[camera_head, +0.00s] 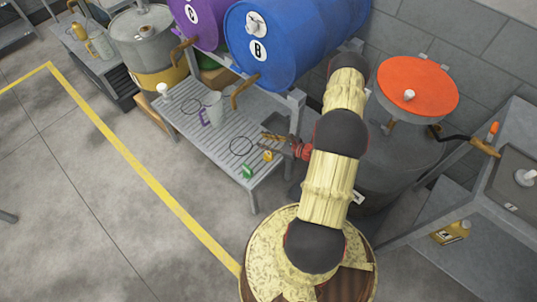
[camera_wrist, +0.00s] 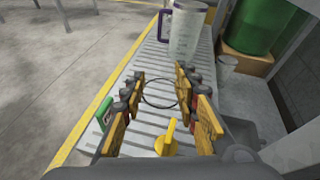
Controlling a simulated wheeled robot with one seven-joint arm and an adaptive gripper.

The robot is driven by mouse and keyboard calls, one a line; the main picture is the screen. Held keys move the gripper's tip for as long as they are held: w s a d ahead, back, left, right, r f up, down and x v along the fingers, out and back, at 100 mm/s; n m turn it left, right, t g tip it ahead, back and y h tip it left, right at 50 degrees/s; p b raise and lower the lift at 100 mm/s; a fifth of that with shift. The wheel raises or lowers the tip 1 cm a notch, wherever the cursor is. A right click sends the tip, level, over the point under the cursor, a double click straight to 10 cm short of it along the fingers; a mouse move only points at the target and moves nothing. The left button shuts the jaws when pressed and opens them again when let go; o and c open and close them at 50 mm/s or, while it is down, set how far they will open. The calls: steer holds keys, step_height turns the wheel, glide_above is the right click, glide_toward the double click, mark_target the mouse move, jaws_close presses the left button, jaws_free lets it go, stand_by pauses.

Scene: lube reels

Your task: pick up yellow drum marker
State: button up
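The yellow drum marker (camera_head: 268,156) is a small piece on the slatted grey bench. In the wrist view the yellow marker (camera_wrist: 166,140) shows low in the picture, nearer the right finger than the left. My gripper (camera_head: 268,138) reaches in over the bench from the right, close behind the marker. In the wrist view my gripper (camera_wrist: 160,77) is open, its fingers wide apart with nothing held. A green marker (camera_head: 247,171) stands left of the yellow one; in the wrist view the green marker (camera_wrist: 103,113) is outside the left finger.
The slatted bench (camera_head: 228,160) carries drawn circles and a clear jug with a purple handle (camera_head: 212,108). A blue drum B (camera_head: 285,45) lies on a rack above it. A grey drum with a red-orange lid (camera_head: 417,86) stands right. Floor left of the bench is free.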

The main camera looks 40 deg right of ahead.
mark_target(272, 154)
steer(key=s+d+f+m+h, duration=0.35)
steer(key=s+f, duration=0.25)
steer(key=f, duration=0.4)
steer(key=shift+m+h, duration=0.25)
steer(key=shift+m, duration=0.3)
steer(key=b+x, duration=0.1)
steer(key=x, duration=0.4)
steer(key=b+x, duration=0.1)
steer(key=x, duration=0.1)
steer(key=shift+w+a+f+b, duration=0.1)
steer(key=shift+a+f+b, duration=0.2)
steer(key=shift+a, duration=0.1)
steer(key=shift+c, duration=0.6)
jaws_close()
